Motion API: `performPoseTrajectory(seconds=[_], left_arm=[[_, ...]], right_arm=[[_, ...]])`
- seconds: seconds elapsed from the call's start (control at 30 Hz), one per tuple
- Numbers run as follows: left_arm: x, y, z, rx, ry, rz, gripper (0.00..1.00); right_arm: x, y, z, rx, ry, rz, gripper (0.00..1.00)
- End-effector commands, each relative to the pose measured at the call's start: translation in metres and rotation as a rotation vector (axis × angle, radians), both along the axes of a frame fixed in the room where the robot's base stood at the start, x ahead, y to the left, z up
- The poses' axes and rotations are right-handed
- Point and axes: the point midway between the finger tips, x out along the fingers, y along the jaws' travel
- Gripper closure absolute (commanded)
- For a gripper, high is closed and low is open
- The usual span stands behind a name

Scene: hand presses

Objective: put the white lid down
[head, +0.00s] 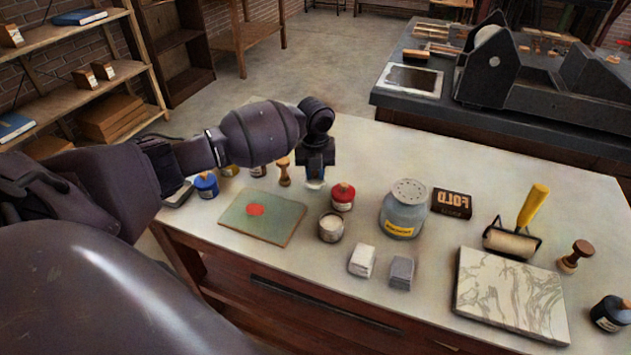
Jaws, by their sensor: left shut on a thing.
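My left gripper (316,179) points down over the table, behind the red-lidded jar, and is shut on the white lid (315,185). Only a small pale part of the lid shows below the fingers. A small open jar (331,228) with a pale label stands in front of the gripper, nearer the table's front edge. My right gripper is not in view.
Near the gripper stand a red-lidded jar (342,197), a wooden-handled stamp (284,172) and a green plate (262,218) with a red blob. A large grey jar (404,215), two small blocks (362,261), a roller (513,240) and a marbled slab (511,293) lie right.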

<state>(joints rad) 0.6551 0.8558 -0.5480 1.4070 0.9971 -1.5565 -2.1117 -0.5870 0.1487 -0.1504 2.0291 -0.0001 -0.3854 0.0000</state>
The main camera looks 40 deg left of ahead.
Motion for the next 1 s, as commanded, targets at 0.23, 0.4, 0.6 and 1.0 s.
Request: performPoseTrajectory(seconds=[0.23, 0.4, 0.6, 1.0], left_arm=[[0.000, 0.000, -0.035, 0.000, 0.003, 0.001, 1.00], [0.000, 0.000, -0.034, 0.001, 0.001, 0.001, 1.00], [0.000, 0.000, -0.037, 0.000, 0.001, 0.001, 1.00], [0.000, 0.000, -0.037, 0.000, 0.001, 0.001, 0.54]], right_arm=[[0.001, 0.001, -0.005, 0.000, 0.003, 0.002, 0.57], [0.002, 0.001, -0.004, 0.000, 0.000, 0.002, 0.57], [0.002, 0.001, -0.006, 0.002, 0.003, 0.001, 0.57], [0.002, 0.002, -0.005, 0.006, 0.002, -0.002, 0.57]])
